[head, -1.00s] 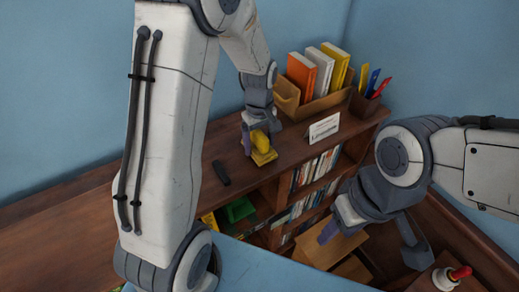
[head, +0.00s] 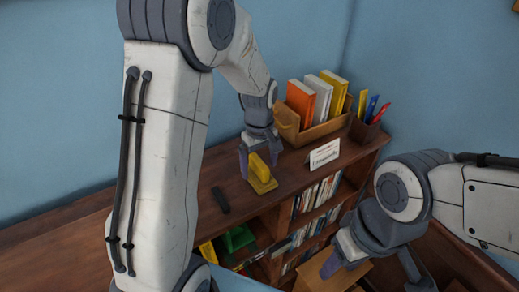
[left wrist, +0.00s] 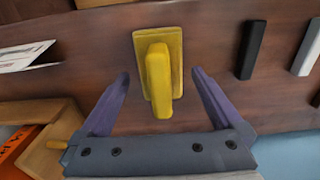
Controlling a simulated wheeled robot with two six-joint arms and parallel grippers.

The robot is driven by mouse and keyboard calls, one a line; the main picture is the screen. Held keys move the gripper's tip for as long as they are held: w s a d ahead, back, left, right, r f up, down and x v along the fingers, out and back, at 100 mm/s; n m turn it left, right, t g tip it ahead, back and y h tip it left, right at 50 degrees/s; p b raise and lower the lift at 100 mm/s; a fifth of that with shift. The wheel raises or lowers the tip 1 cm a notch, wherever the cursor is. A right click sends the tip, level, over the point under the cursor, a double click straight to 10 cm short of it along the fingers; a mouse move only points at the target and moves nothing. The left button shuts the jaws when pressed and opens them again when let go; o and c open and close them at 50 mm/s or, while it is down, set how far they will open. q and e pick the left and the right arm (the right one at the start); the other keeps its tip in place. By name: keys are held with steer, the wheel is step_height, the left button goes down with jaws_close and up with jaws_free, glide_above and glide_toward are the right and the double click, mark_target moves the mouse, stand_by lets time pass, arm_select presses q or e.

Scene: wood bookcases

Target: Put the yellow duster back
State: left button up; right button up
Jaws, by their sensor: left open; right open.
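The yellow duster (head: 262,184) stands on the dark wood top of the bookcase (head: 291,185). It has a flat base and a raised, narrow handle. My left gripper (head: 260,167) is open just above it. In the left wrist view the duster (left wrist: 158,50) lies between and beyond the two purple fingers of the left gripper (left wrist: 160,76), with gaps on both sides. I cannot tell how high the fingertips are above the wood. My right gripper (head: 370,266) is open and empty, low at the right in front of the bookcase.
A black bar (head: 220,200) lies left of the duster. A white card (head: 324,154), a wooden box (head: 288,124) of books and a pen holder (head: 366,131) stand to its right.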

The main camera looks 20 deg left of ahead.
mark_target(260, 162)
arm_select(q)
step_height(260, 162, up, 10)
steer(key=shift+f+b, duration=0.2)
steer(key=shift+b, duration=0.65)
steer(key=s+d+m, duration=0.8)
steer(key=s+d, duration=0.3)
steer(key=s+d+f+m, duration=0.1)
steer(key=s+f+m, duration=0.1)
steer(key=s+m, duration=0.3)
steer(key=s+d+f+m+h, duration=0.1)
steer(key=s+d+m, duration=0.1)
steer(key=s+m, duration=0.2)
steer(key=s, duration=0.3)
steer(key=shift+s+f+m, duration=0.3)
steer(key=shift+f+m, duration=0.05)
steer(key=shift+m, duration=0.05)
